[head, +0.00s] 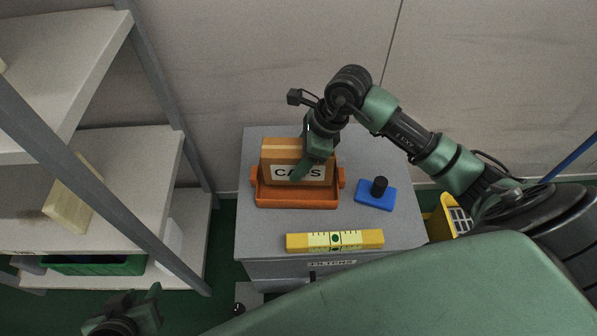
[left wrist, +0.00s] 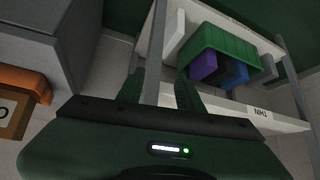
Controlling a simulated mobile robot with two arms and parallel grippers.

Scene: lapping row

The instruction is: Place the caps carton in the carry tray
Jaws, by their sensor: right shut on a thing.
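The caps carton (head: 279,153) is a brown box with a white label reading CAPS. It stands roughly upright within the orange carry tray (head: 297,203) on the grey cabinet, its lower part hidden by the tray's front wall. I cannot tell whether it touches the tray floor. My right gripper (head: 306,166) is shut on the carton from above and covers part of the label. My left gripper (head: 141,294) is open and empty at the lower left, away from the cabinet. The left wrist view shows parts of the tray (left wrist: 27,80) and carton (left wrist: 14,118) at its left edge.
A blue block with a black knob (head: 376,194) lies right of the tray. A yellow level (head: 335,240) lies along the cabinet's front. A shelf rack (head: 150,150) stands at left, with a green crate (left wrist: 225,47) holding coloured items. A yellow bin (head: 441,214) stands at right.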

